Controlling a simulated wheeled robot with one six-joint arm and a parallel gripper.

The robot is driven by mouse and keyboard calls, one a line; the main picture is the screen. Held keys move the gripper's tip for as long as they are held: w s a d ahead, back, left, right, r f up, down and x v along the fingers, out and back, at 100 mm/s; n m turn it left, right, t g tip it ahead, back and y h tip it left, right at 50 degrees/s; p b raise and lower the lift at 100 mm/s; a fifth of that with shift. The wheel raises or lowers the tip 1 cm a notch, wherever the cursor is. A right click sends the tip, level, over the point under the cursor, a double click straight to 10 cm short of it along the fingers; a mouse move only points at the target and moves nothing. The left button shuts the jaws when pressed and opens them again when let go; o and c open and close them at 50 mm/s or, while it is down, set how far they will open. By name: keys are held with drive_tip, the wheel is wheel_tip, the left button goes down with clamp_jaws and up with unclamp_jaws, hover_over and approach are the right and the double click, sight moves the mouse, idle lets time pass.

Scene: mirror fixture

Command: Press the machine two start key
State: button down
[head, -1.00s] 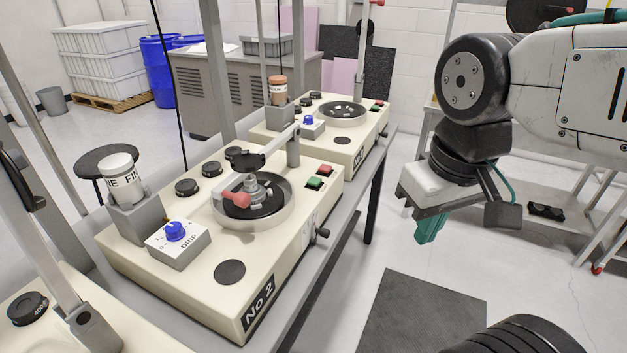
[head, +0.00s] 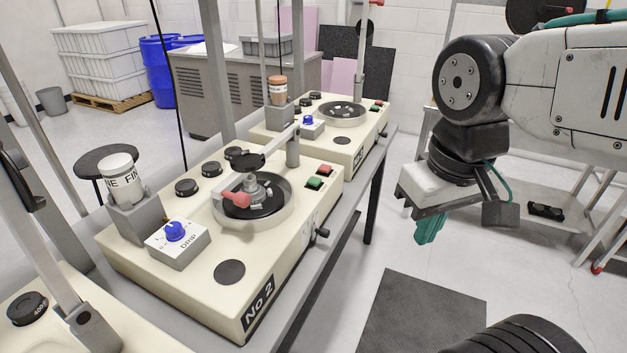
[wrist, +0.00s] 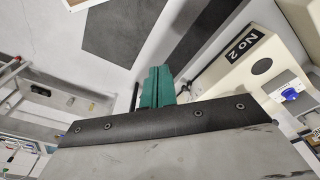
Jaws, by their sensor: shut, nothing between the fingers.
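Machine two (head: 160,262) is a cream box marked "No 2" on its front corner, in the middle of the head view. Its green key (head: 314,183) and red key (head: 325,170) sit on the top at the right edge; lettering on them is too small to read. My gripper (head: 428,232), with teal fingers, is shut and empty, pointing down, to the right of the machine and apart from it. In the wrist view the teal fingers (wrist: 157,87) are together, and the "No 2" plate (wrist: 245,44) shows to their right. The keys are not visible there.
A similar machine (head: 345,140) stands behind, another (head: 70,318) at front left. Open floor lies under my gripper.

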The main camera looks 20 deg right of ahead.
drive_tip(key=m+t+y, duration=0.4)
drive_tip(key=m+t, duration=0.3)
drive_tip(key=m, duration=1.5)
hover_over(318, 181)
wheel_tip(318, 181, down, 4)
drive_tip(key=shift+r, duration=0.1)
drive_tip(key=shift+f, duration=4.45)
drive_tip(key=shift+f, duration=0.1)
drive_tip(key=shift+f, duration=0.3)
